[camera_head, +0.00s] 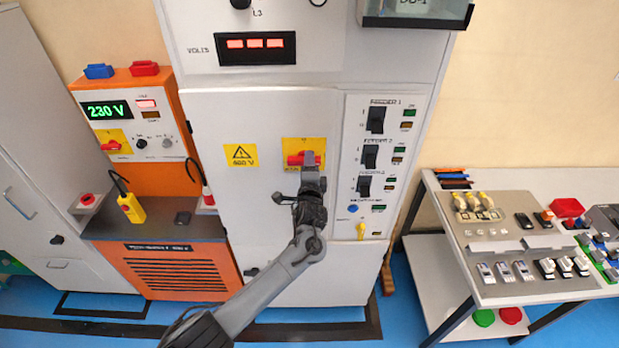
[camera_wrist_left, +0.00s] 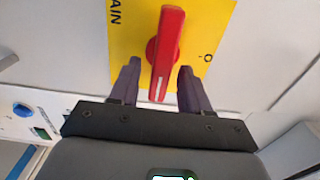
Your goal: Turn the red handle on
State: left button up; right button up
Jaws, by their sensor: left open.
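The red handle (camera_head: 296,159) sits on a yellow plate on the front of the grey cabinet, partly hidden behind my gripper in the head view. In the left wrist view the red handle (camera_wrist_left: 168,45) is a long bar on the yellow plate (camera_wrist_left: 212,35), which carries the letters "AIN" and an "O" mark. My left gripper (camera_head: 312,168) is in front of the plate. In the wrist view my left gripper (camera_wrist_left: 159,68) is open, with one finger on each side of the handle's near end and visible gaps to both. My right gripper is not in view.
Black feeder switches (camera_head: 376,120) and a yellow key-like part (camera_head: 361,230) are right of the handle. An orange bench unit (camera_head: 150,185) with its own red knob (camera_head: 111,145) stands left. A table with parts (camera_head: 490,245) stands right. Cabinet door around the plate is mostly bare.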

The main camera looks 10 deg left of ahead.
pick_arm(q)
jog(key=v, duration=1)
jog(key=shift+s, duration=0.25)
jog(key=shift+f, duration=0.2)
